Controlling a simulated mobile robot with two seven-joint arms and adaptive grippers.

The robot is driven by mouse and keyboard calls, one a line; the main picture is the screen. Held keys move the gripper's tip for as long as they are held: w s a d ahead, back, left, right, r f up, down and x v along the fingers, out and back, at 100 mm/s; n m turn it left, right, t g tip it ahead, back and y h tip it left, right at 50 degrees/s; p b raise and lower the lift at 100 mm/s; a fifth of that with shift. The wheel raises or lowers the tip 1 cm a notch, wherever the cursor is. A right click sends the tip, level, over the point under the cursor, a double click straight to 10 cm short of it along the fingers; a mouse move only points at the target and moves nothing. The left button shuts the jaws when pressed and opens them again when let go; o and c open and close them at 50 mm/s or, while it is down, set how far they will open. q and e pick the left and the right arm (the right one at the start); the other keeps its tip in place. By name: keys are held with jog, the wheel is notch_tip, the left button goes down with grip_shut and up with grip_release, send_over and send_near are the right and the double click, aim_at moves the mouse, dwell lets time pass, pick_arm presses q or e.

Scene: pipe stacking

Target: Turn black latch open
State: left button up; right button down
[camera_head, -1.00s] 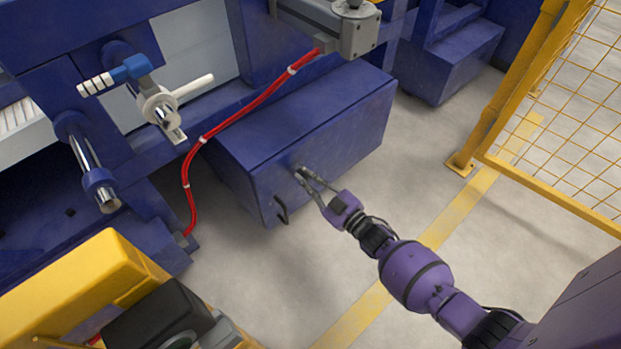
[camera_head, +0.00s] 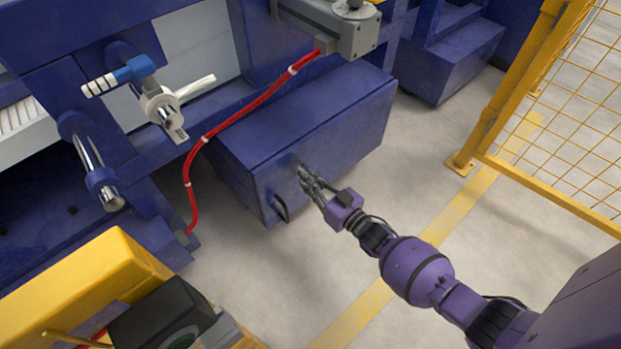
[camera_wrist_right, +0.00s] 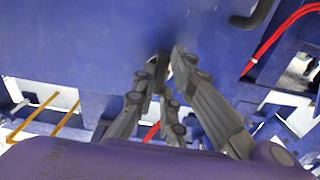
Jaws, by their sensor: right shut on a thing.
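The blue box (camera_head: 330,125) stands on the floor with its end face toward my right arm. My right gripper (camera_head: 306,178) is at the upper part of that face. In the right wrist view, its fingers (camera_wrist_right: 165,72) are closed around a small dark part, the black latch (camera_wrist_right: 160,58), which they mostly hide. How far the latch is turned cannot be seen. A black curved handle (camera_head: 281,208) sits lower on the same face, apart from the fingers; it also shows in the right wrist view (camera_wrist_right: 254,15). My left gripper is not in view.
A red cable (camera_head: 240,118) runs along the machine behind the box. A yellow mesh fence (camera_head: 560,120) stands at the right. A yellow and black unit (camera_head: 80,290) is at the lower left. The floor (camera_head: 430,160) between box and fence is clear.

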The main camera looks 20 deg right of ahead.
jog(key=c, duration=1.8)
grip_release()
jog(key=v, duration=1.2)
